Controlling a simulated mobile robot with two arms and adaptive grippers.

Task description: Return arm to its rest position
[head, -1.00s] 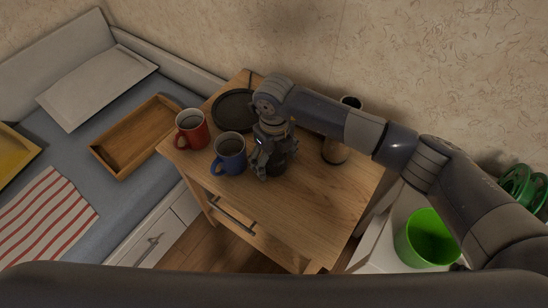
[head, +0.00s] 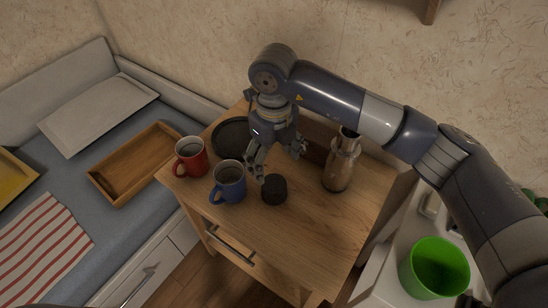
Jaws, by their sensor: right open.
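My right arm comes in from the right, and its gripper (head: 277,158) hangs over the wooden nightstand (head: 300,225). The gripper is open and empty, with its fingers pointing down. A small black round object (head: 274,189) stands on the nightstand just below and in front of the fingers, apart from them as far as I can tell. A blue mug (head: 228,182) stands just left of it, and a red mug (head: 191,157) stands further left. My left gripper is not in view.
A dark round plate (head: 231,137) lies at the back of the nightstand. A metallic bottle (head: 342,165) stands to the right, under my forearm. A green bucket (head: 435,268) sits on the white surface at right. A wooden tray (head: 137,165) lies on the bed at left.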

